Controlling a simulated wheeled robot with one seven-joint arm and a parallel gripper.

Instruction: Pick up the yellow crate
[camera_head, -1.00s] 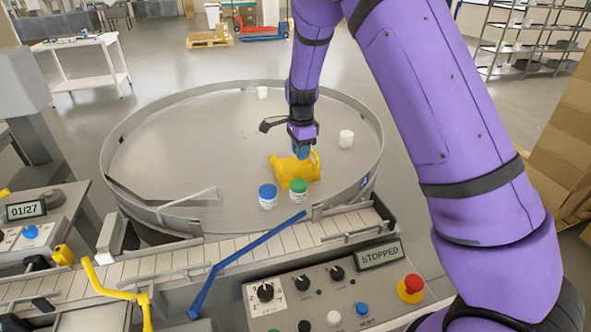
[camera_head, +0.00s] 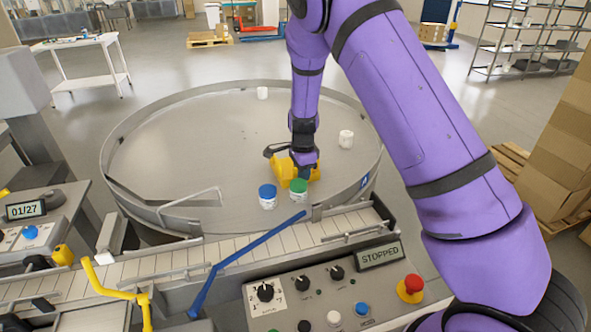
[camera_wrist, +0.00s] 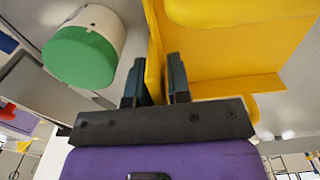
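The yellow crate (camera_head: 283,171) sits on the round table, partly hidden behind my gripper and the green-lidded jar. My gripper (camera_head: 303,172) points down at the crate's right part. In the wrist view, one wall of the yellow crate (camera_wrist: 154,62) stands between the two dark fingers of my gripper (camera_wrist: 155,82). The fingers are close to the wall on both sides. I cannot tell whether they press on it. The crate's inside is mostly out of sight.
A green-lidded jar (camera_head: 299,190) stands right in front of the crate, and it is close to the fingers in the wrist view (camera_wrist: 85,48). A blue-lidded jar (camera_head: 267,197) is beside it. White jars (camera_head: 346,139) stand farther back. The round table (camera_head: 180,150) has a raised rim.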

